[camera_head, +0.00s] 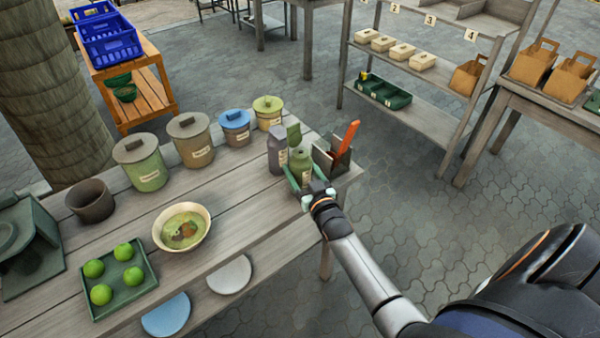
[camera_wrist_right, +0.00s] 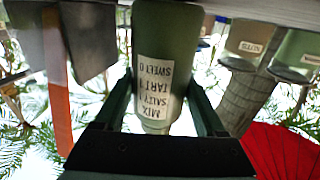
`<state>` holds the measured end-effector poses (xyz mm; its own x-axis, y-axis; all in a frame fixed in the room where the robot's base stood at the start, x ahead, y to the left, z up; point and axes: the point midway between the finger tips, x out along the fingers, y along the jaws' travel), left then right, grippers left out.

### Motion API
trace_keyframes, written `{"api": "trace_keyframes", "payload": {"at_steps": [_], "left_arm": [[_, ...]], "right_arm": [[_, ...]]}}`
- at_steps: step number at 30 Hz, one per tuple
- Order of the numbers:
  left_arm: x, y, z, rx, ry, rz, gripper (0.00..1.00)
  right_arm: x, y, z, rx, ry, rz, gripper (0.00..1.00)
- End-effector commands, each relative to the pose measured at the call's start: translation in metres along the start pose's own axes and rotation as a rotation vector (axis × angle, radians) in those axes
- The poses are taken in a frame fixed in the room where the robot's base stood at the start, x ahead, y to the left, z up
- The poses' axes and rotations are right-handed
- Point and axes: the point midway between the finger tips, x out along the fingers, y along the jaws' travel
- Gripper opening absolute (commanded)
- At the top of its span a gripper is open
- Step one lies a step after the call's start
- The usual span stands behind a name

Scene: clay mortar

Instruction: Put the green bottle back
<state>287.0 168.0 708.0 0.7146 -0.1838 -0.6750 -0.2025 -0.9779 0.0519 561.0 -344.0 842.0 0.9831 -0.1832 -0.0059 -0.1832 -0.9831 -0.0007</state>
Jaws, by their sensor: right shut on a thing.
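The green bottle (camera_head: 301,166) is at the far right end of the wooden table, beside a grey-purple bottle (camera_head: 277,152). My right gripper (camera_head: 317,193) reaches in from the right and is shut on it. In the right wrist view the green bottle (camera_wrist_right: 165,45), with a white printed label, sits between the two fingers of my right gripper (camera_wrist_right: 163,105). A low green holder (camera_head: 291,181) shows at the bottles' bases. I cannot tell whether the green bottle rests in it or is held just above it. My left gripper is not in view.
A box with an orange-handled tool (camera_head: 348,137) stands close right of the green bottle. Several lidded canisters (camera_head: 190,140) line the table's back. A soup bowl (camera_head: 182,228) and a green tray (camera_head: 118,281) with limes are nearer.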

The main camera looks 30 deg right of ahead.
Motion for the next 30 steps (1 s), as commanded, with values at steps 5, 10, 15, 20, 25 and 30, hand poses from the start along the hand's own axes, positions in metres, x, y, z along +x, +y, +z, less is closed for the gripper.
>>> {"api": "trace_keyframes", "payload": {"at_steps": [5, 10, 15, 20, 25, 30], "left_arm": [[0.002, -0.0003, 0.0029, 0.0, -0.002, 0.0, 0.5], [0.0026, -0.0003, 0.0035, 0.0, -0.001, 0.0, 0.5], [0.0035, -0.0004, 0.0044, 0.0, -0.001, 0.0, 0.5], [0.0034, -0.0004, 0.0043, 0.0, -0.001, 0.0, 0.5], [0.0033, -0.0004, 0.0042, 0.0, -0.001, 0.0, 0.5], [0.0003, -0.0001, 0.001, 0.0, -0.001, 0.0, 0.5]], "right_arm": [[0.0004, -0.0001, -0.0016, 0.0, 0.013, 0.0, 0.1], [0.0004, 0.0, -0.0003, -0.001, 0.013, 0.0, 0.1], [-0.0006, 0.0, 0.0052, -0.001, 0.004, 0.0, 0.8], [-0.0005, 0.0, 0.0052, -0.001, 0.003, 0.0, 0.98], [-0.0005, 0.0, 0.0052, -0.001, 0.003, 0.0, 1.0], [-0.0005, 0.0001, -0.0003, -0.001, 0.004, 0.0, 1.0]]}}
